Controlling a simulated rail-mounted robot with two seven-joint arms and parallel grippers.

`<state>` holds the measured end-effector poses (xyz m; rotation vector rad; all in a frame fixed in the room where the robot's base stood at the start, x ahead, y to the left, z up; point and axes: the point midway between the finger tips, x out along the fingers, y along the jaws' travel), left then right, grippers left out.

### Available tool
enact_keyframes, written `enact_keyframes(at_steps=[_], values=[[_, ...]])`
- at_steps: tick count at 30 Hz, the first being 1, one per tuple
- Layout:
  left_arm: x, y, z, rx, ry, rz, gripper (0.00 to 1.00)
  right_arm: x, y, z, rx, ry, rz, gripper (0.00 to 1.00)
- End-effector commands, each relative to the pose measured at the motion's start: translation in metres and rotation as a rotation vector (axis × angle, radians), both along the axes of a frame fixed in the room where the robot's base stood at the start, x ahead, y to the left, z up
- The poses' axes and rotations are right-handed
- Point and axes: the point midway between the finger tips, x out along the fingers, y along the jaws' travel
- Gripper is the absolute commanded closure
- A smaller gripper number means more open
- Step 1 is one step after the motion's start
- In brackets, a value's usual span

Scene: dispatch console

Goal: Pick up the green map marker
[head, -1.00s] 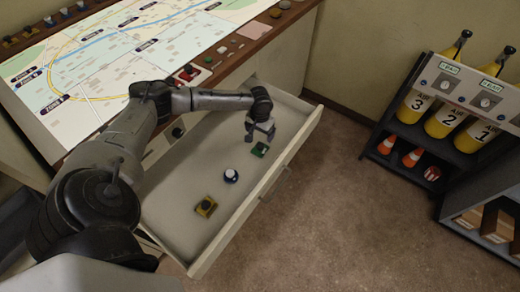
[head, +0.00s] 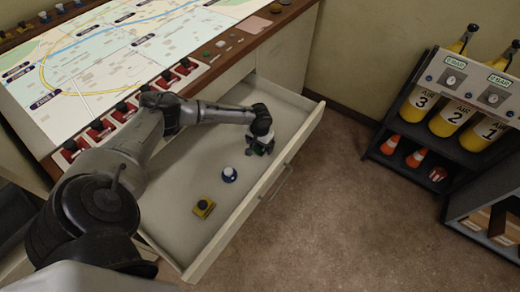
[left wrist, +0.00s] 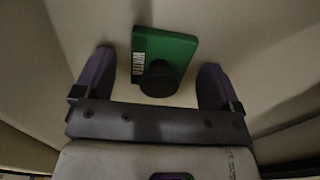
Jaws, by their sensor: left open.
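The green map marker (left wrist: 172,52) is a flat green block with a dark round knob and a small striped label. It lies on the drawer floor in the left wrist view, between the two fingers of my left gripper (left wrist: 157,85). The fingers are open, with a gap on both sides of the marker. In the head view my left gripper (head: 260,146) is low inside the drawer and covers most of the marker. My right gripper does not show.
The map console (head: 110,55) with red switches is behind. A rack of yellow air cylinders (head: 449,118) stands at right.

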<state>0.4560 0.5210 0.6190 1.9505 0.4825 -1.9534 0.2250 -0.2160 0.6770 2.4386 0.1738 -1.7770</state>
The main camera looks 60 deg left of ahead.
Motion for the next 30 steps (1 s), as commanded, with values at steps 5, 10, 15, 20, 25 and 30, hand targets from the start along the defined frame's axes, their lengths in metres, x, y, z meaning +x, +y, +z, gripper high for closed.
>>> enact_keyframes(at_steps=[5,10,15,20,25,30], values=[[0.0004,-0.0002,-0.0044,0.0,-0.001,0.0,0.11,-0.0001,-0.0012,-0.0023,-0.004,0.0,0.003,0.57],[0.0004,-0.0003,-0.0042,0.0,-0.001,0.0,0.17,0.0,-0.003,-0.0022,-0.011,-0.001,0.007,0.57],[0.0004,-0.0003,-0.0042,0.0,-0.001,0.0,0.34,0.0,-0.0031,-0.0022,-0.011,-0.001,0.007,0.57],[0.0003,-0.0003,-0.0043,-0.001,0.0,0.0,0.49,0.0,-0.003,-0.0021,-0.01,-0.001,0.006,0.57],[0.0004,-0.0003,-0.0042,0.0,-0.001,0.0,0.65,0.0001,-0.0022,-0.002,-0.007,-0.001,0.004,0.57],[0.0004,-0.0003,-0.004,0.0,-0.001,0.0,0.65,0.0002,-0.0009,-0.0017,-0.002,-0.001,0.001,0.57]])
